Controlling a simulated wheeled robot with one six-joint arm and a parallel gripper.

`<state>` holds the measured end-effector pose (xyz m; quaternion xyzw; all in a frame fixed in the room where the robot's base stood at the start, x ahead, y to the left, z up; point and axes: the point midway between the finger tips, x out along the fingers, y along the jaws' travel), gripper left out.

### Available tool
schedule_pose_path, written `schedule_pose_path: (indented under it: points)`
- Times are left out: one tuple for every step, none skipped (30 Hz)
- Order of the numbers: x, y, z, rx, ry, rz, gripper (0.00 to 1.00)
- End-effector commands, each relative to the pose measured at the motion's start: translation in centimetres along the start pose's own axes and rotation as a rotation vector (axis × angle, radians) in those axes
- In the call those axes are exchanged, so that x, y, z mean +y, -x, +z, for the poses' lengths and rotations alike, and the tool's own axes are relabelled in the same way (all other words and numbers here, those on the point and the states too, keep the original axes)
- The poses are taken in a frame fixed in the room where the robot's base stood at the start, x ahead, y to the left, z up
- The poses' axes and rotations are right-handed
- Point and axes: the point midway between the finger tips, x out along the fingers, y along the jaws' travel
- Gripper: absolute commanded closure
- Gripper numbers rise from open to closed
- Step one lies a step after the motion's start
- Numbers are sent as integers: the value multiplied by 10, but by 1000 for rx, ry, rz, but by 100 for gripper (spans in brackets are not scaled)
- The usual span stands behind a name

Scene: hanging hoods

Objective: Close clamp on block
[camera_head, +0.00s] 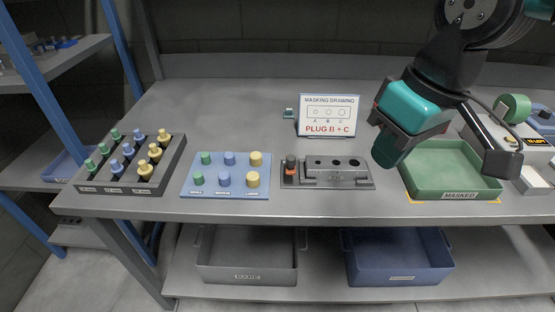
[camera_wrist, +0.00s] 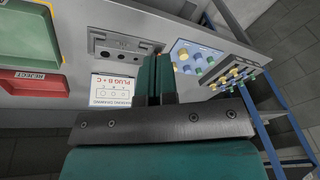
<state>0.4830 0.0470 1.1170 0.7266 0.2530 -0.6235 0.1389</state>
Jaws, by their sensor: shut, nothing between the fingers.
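The grey metal block (camera_head: 345,180) sits on the bench near its front edge, with three dark holes on top. The clamp (camera_head: 291,168), a dark upright part with orange on it, stands at the block's left end; whether it presses on the block I cannot tell. My gripper (camera_head: 384,160) is above the bench, right of the block and apart from it. In the wrist view the gripper's fingers (camera_wrist: 155,78) are together and empty. The block (camera_wrist: 122,60) shows beyond them there, and the clamp end is not clear.
A sign (camera_head: 328,104) reading PLUG B + C stands behind the block. Left are a blue plate of plugs (camera_head: 225,194) and a dark plug rack (camera_head: 120,188). Right is a green MASKED tray (camera_head: 452,184). A red REJECT tray (camera_wrist: 28,84) shows in the wrist view.

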Motion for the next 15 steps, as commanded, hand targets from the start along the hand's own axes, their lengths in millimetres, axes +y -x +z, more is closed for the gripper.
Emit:
schedule_pose_path:
  points:
    - [9, -15, -35, -6, -5, 74, 100]
    - [15, -21, -56, -6, -17, 126, 100]
    - [19, -29, -84, -2, -36, 195, 100]
    - [20, -35, -105, 4, -55, 248, 100]
    - [20, -42, -125, 11, -76, 299, 100]
    - [15, -52, -149, 23, -105, 364, 100]
    - [10, -59, -165, 34, -129, 408, 100]
    - [3, -67, -179, 45, -154, 450, 100]
    - [-8, -77, -194, 61, -191, 501, 100]
    - [-18, -85, -203, 73, -217, 534, 100]
    - [-28, -93, -209, 84, -243, 564, 100]
    - [-41, -102, -216, 99, -278, 599, 100]
    - [-51, -109, -218, 111, -304, 621, 100]
    - [-61, -116, -220, 121, -328, 640, 100]
    - [-72, -124, -220, 132, -357, 660, 100]
